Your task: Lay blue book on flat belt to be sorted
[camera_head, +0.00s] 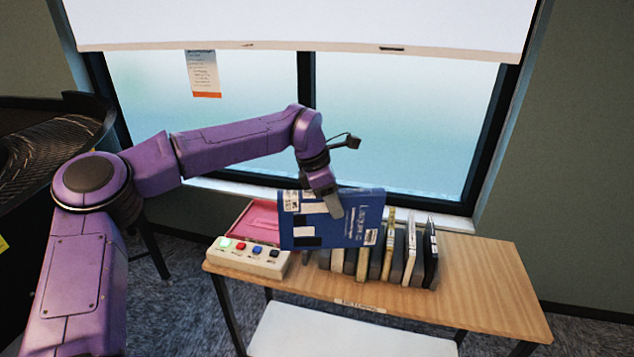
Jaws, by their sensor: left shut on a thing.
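The blue book (361,217) is held upright above the left part of a wooden table, in front of a row of other books. My left gripper (332,206) is shut on the blue book, with a finger across its front face. White label patches show on the book's left half. A dark curved roller belt (45,150) shows at the far left, partly cut off by the picture edge. I cannot tell whether a flat belt is part of it. My right gripper is not in view.
The wooden table (483,285) holds several upright books (412,250), a white button box (247,257) with coloured buttons, and a pink tray (262,218) behind it. The table's right part is clear. A white lower shelf (340,335) and a window stand below and behind.

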